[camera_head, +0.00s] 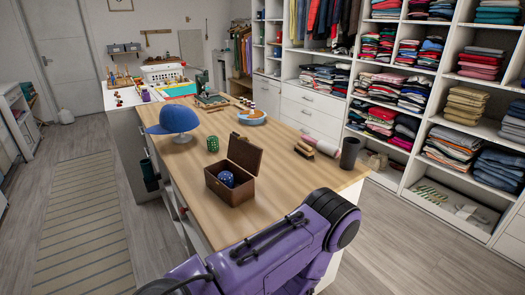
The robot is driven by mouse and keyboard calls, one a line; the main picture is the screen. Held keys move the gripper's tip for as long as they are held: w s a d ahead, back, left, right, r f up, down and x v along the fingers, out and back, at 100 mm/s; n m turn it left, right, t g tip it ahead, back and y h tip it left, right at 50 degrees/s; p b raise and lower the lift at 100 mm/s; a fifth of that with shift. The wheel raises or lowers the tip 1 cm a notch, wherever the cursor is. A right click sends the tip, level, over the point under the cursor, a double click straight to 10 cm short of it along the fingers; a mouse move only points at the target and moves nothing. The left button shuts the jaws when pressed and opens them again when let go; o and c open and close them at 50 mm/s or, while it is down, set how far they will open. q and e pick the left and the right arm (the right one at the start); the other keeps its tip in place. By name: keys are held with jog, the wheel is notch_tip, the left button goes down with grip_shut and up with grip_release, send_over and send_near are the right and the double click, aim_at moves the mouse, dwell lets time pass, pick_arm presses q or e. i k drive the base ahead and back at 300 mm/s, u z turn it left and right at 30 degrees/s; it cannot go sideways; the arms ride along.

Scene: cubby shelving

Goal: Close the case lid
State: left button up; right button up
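The small dark brown wooden case (231,195) sits on the wooden island top near its front edge. Its lid (245,153) stands open and upright at the back of the case. A dark blue patterned ball (226,178) lies inside the case, showing above the front wall. Neither of my grippers is in view. A purple and black link of one of my arms fills the bottom middle, in front of the case and apart from it; I cannot tell which arm it belongs to.
A brush (305,149), rolls (328,148) and a dark cylinder (349,153) are to the right. Bare wood surrounds the case.

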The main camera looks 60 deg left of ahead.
aim_at(247, 155)
jog(key=i, duration=2.8)
jog(key=u, duration=4.05)
